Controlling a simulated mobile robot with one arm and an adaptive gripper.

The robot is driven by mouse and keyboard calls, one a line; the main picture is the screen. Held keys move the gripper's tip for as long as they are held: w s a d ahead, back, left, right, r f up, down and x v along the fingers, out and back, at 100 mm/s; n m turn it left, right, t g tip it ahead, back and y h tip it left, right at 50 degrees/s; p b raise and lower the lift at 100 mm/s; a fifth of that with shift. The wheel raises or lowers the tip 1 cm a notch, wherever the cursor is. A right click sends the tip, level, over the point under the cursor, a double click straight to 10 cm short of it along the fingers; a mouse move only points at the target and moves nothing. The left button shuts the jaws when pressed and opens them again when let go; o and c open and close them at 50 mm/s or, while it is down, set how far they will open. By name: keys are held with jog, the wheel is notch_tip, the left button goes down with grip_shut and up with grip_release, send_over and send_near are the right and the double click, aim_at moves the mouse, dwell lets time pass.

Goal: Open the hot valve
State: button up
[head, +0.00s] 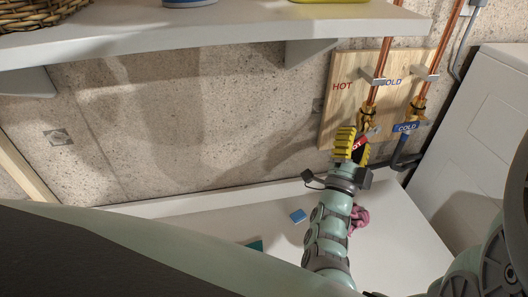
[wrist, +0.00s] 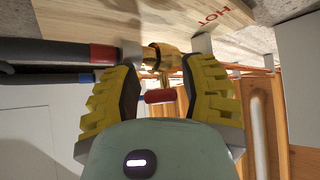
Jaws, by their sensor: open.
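The hot valve is a brass fitting (head: 366,115) on the left copper pipe, under the red word HOT on a wooden board. Its red lever (head: 361,143) carries partly hidden white lettering. My gripper (head: 352,146), with yellow ribbed fingers, is open around the lever. In the wrist view the red lever (wrist: 160,96) lies between my two fingers, with a small gap showing on each side. The brass valve body (wrist: 163,58) is just beyond the fingertips. The lever's far part is hidden by the fingers in the head view.
The cold valve (head: 417,107) with its blue lever (head: 405,127) is close on the right. A grey shelf (head: 200,32) overhangs the wall on the left. A white appliance (head: 485,130) stands at right. A blue sponge (head: 298,215) and pink cloth (head: 359,218) lie on the white surface below.

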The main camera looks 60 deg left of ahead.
jog(key=shift+o, duration=0.4)
jog(key=v, duration=1.2)
jog(key=shift+c, duration=0.3)
